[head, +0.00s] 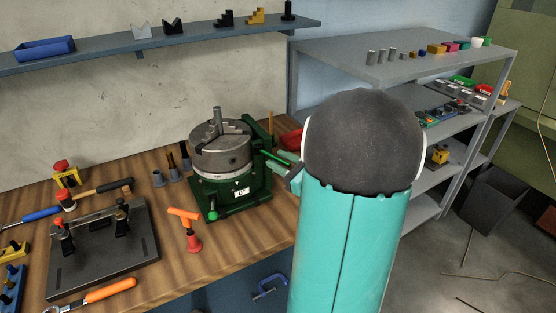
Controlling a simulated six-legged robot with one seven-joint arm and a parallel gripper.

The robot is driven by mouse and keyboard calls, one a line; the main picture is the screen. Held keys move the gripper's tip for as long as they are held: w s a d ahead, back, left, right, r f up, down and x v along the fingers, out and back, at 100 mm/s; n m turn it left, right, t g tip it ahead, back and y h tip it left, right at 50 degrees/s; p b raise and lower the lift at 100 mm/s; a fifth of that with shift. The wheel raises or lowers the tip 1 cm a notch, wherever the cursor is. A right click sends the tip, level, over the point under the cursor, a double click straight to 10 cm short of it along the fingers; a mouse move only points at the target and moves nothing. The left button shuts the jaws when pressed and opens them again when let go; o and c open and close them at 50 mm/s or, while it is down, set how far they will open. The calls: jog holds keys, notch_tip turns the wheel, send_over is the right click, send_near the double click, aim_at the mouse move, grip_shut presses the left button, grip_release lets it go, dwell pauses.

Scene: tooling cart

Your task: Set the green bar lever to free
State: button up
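A round grey chuck (221,150) sits on a dark green rotary base (246,197) on the wooden bench. A thin bright green bar (275,157), which looks like the green bar lever, sticks out from the right side of this base toward my arm. A small green ball knob (212,215) is at the base's lower front. My gripper (284,167) is at the right side of the base, by the bar's outer end. My own arm hides most of it. I cannot tell if its fingers are open, shut or touching the bar.
A grey shelf unit (400,62) stands behind my arm, and a blue wall shelf (180,42) hangs above the bench.

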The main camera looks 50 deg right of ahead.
jog(key=shift+w+a, duration=0.1)
jog(key=shift+w, duration=0.45)
grip_shut()
